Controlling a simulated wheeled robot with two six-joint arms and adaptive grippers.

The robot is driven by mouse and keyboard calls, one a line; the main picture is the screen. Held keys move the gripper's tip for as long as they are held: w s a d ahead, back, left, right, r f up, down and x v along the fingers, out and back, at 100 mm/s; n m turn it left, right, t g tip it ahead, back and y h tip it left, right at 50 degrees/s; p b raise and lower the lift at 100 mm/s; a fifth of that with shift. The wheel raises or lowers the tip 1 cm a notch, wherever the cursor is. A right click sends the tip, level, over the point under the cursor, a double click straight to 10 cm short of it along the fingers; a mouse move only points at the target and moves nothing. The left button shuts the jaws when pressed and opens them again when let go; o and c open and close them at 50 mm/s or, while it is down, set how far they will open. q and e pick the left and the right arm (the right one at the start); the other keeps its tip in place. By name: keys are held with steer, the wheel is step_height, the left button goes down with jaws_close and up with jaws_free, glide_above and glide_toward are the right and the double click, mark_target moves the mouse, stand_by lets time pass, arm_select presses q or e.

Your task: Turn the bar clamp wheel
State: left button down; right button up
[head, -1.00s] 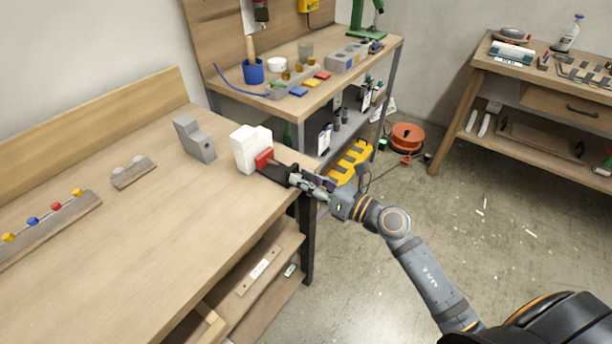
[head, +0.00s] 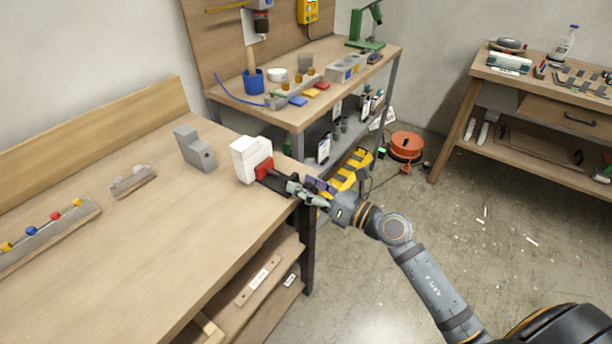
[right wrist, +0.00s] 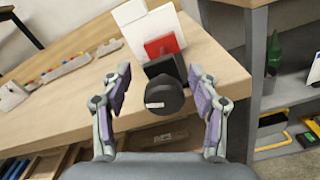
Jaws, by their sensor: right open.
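The bar clamp is at the right end of the wooden workbench: a white block (head: 244,160) with a red plate (head: 264,167) and a black body (head: 273,181) toward the bench edge. In the right wrist view its dark round wheel (right wrist: 164,95) faces the camera, in front of the red plate (right wrist: 161,46). My right gripper (head: 309,190) is at the bench edge by the clamp. In the right wrist view the right gripper (right wrist: 162,86) is open, with one purple-padded finger on each side of the wheel and visible gaps. My left gripper is not in view.
A grey stepped block (head: 195,150) and low grey rails with coloured knobs stand left on the bench. A shelf table (head: 305,105) with tools is behind. An orange cable reel (head: 406,146) is on the floor. Open floor lies to the right.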

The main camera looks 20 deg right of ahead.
mark_target(306, 184)
step_height(306, 184, up, 9)
steer(key=shift+f, duration=0.1)
stand_by(0.4)
